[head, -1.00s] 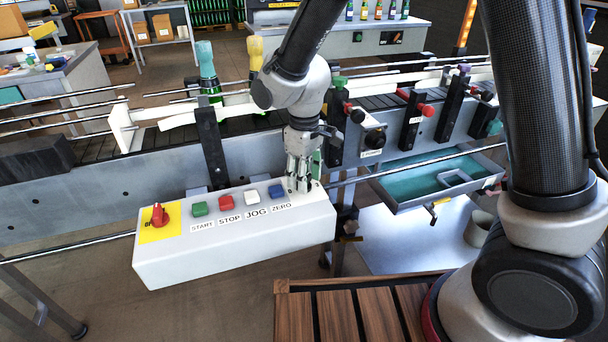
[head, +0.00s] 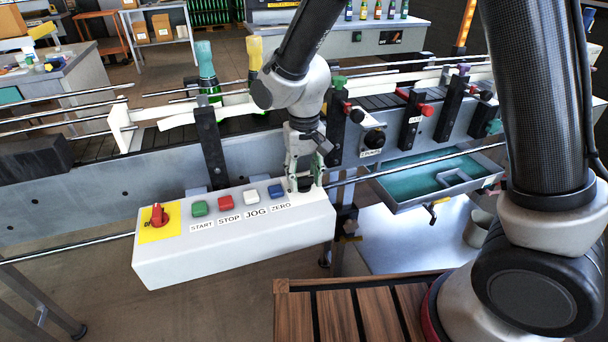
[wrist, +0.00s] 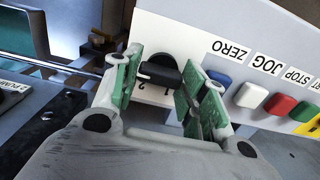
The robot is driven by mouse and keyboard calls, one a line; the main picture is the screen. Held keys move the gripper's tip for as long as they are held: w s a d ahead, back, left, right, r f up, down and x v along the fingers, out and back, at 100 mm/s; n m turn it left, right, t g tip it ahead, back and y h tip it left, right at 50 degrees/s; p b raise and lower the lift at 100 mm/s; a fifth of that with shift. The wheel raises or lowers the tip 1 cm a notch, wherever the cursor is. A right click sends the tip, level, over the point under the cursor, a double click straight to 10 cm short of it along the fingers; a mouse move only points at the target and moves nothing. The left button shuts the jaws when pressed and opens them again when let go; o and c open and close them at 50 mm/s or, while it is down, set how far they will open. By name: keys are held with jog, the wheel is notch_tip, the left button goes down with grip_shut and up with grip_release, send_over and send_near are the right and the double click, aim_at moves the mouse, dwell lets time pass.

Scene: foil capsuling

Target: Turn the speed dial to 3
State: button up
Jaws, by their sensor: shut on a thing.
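The speed dial (wrist: 160,71) is a black knob with a raised bar, on the white control box (head: 235,245), at its right end. In the wrist view it sits between the green-padded fingers of my gripper (wrist: 165,88), with the bar running across from one pad toward the other. My gripper (head: 304,178) is shut on the dial, pointing down from above. Upside-down numerals 1 and 2 show beside the knob in the wrist view. The 3 mark is not visible, and I cannot tell the exact setting.
On the box, left of my gripper, are a red switch on a yellow plate (head: 159,218), a green START button (head: 200,208), a red STOP button (head: 225,202), a white JOG button (head: 251,196) and a blue ZERO button (head: 276,191). The conveyor (head: 150,172) runs behind.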

aim_at(304, 177)
dwell(0.4)
jog(key=o, duration=1)
notch_tip(304, 177, up, 12)
jog(key=shift+r, duration=0.1)
jog(key=s+d+r+m+t, duration=0.1)
jog(key=s+d+r, duration=0.2)
jog(key=d, duration=0.8)
jog(key=s+d+r+m+t, duration=0.1)
jog(key=s+d+r+t, duration=0.1)
jog(key=s+d, duration=0.6)
jog(key=s+d+r+m+t, duration=0.1)
jog(key=s+d+r, duration=0.3)
jog(key=d, duration=0.9)
jog(key=shift+s+d+r, duration=0.15)
jog(key=shift+s+r, duration=0.05)
jog(key=shift+s, duration=0.2)
jog(key=shift+s+d+r, duration=0.15)
jog(key=shift+s+r, duration=0.05)
jog(key=shift+s, duration=0.2)
